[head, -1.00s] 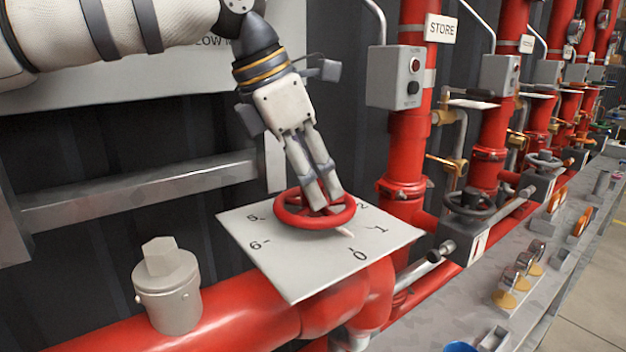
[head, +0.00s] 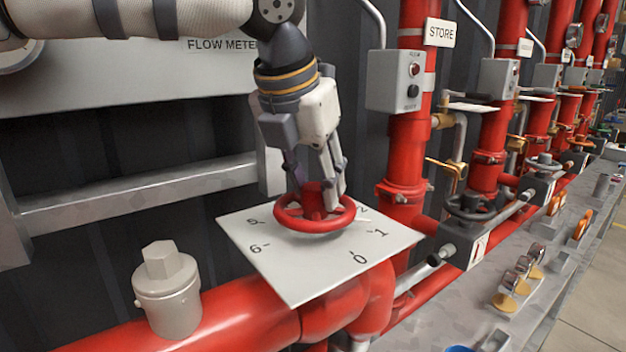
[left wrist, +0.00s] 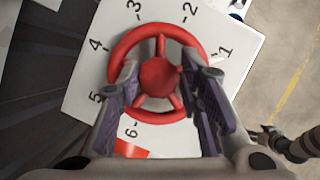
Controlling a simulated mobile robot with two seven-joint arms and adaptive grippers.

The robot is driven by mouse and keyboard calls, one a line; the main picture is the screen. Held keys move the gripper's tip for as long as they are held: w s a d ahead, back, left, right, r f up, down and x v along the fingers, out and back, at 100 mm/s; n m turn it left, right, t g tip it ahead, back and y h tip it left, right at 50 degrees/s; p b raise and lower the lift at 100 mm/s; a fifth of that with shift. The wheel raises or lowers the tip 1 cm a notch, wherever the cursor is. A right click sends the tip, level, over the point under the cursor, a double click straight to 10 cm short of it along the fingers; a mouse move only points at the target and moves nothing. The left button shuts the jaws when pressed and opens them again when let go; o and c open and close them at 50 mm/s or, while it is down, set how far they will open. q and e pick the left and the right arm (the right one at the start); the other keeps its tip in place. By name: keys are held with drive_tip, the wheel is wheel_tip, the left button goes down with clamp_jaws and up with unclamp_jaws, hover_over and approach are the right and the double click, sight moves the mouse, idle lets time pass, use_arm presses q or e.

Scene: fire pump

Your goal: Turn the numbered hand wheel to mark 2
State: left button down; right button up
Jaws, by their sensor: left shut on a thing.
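The red hand wheel (head: 314,212) sits over a white plate (head: 275,268) marked with numbers around it. In the left wrist view the wheel (left wrist: 122,52) shows its spokes and round hub, with marks 1 to 6 in view. My left gripper (head: 322,200) points down into the wheel. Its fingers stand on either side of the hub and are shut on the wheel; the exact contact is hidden.
A red pipe (head: 225,318) with a grey capped fitting (head: 168,290) runs below the plate. A grey switch box (head: 394,80) and a red standpipe (head: 405,150) stand to the right. A grey bench (head: 475,300) carries several small parts.

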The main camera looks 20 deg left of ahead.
sight(317, 186)
use_arm(q)
wheel_tip(317, 186, down, 2)
drive_tip(key=shift+f, duration=0.25)
drive_tip(key=n+y, duration=0.1)
drive_tip(key=n, duration=0.2)
drive_tip(key=shift+n+y, duration=0.3)
drive_tip(key=n, duration=0.2)
drive_tip(key=n+g+y, duration=0.1)
drive_tip(key=n, duration=0.2)
drive_tip(key=shift+d+y, duration=0.1)
drive_tip(key=shift+y, duration=0.2)
drive_tip(key=c, duration=1.5)
unclamp_jaws()
drive_tip(key=shift+w+n+y, duration=0.1)
drive_tip(key=shift+n+y, duration=0.2)
drive_tip(key=shift+n, duration=0.4)
drive_tip(key=o, duration=0.5)
drive_tip(key=shift+w+f, duration=0.1)
drive_tip(key=shift+w, duration=0.1)
drive_tip(key=shift+r, duration=0.5)
wheel_tip(317, 186, up, 8)
drive_tip(key=shift+f, duration=0.2)
